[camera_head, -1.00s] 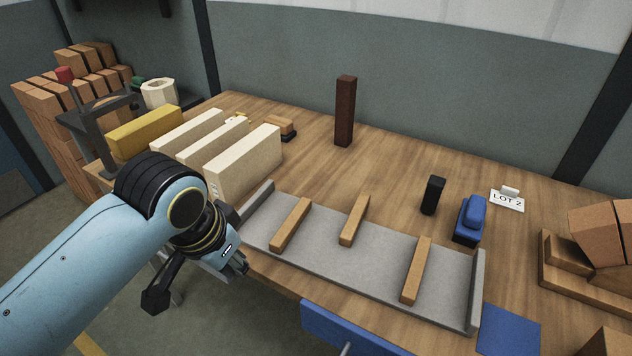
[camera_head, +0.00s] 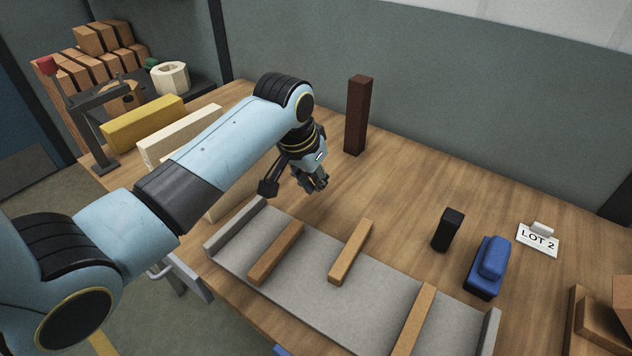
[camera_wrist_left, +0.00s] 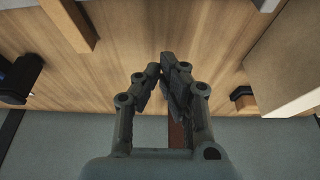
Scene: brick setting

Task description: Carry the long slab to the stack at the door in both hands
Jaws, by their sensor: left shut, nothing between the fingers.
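My left gripper (camera_head: 316,184) is shut and empty, above the bench just left of the dark red upright block (camera_head: 356,115). In the left wrist view its fingertips (camera_wrist_left: 168,68) are close together over bare wood, and a strip of the dark red block (camera_wrist_left: 177,133) shows between the fingers. Long cream slabs (camera_head: 180,135) lie at the bench's left end, largely hidden by my left arm; a pale slab (camera_wrist_left: 295,65) shows in the wrist view. I cannot tell which is the long slab. A brick stack (camera_head: 100,55) stands at the far left. My right gripper is not in view.
A grey tray (camera_head: 300,285) with three wooden strips (camera_head: 350,250) lies along the front edge. A yellow block (camera_head: 143,125), a black block (camera_head: 448,229), a blue tool (camera_head: 486,267) and a LOT 2 sign (camera_head: 538,239) are on the bench (camera_head: 420,190).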

